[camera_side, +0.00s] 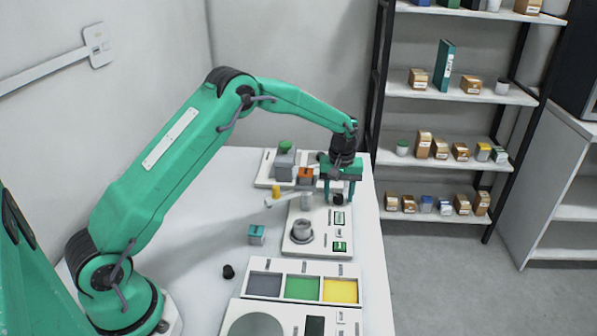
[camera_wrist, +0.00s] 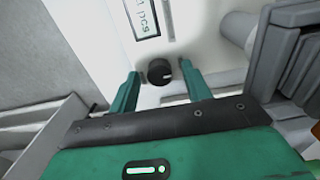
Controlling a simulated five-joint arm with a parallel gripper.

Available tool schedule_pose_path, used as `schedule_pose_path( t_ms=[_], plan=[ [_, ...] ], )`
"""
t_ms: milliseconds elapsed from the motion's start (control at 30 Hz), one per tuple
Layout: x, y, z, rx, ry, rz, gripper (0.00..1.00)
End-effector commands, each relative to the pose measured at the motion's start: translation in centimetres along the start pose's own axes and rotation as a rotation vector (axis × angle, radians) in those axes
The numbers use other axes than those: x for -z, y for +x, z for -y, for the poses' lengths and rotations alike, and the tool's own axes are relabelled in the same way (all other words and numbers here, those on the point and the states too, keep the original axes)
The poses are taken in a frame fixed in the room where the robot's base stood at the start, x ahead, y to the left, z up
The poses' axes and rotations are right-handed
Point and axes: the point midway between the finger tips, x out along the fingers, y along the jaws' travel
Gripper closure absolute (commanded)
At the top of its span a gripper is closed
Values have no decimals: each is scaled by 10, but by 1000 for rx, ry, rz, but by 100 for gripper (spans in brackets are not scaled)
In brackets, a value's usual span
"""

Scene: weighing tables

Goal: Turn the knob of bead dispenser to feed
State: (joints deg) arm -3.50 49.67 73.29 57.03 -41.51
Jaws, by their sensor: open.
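The black knob (camera_wrist: 159,72) with a white mark sits on the white bead dispenser (camera_wrist: 208,45) in the wrist view, below a small "pcs" display. It also shows in the side view (camera_side: 338,200), on the dispenser's white panel (camera_side: 319,222) below my gripper. My gripper (camera_side: 340,188) points down, open, with its fingers over the knob. In the wrist view, the two green fingers of my gripper (camera_wrist: 160,70) stand on either side of the knob, with gaps showing. I cannot tell how far the tips are above the panel.
A grey cup (camera_side: 302,229) stands on the panel. A unit with a green-topped block (camera_side: 285,160) and an orange block (camera_side: 306,175) stands behind. A teal cube (camera_side: 256,234), a small black piece (camera_side: 228,271) and a yellow piece (camera_side: 276,191) lie left. Coloured pads (camera_side: 302,287) lie in front.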

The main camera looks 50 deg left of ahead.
Motion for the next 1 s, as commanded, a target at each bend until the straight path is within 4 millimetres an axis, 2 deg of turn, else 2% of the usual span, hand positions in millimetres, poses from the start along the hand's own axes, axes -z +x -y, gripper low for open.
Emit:
schedule_pose_path(
  t_ms=[167, 400, 733, 1000],
  plan=[
    [0, 0, 0, 0, 0, 0, 52],
    [0, 0, 0, 0, 0, 0, 96],
    [0, 0, 0, 1, 23, 1, 96],
    [0, -1, 0, 1, 136, 1, 96]
  ],
)
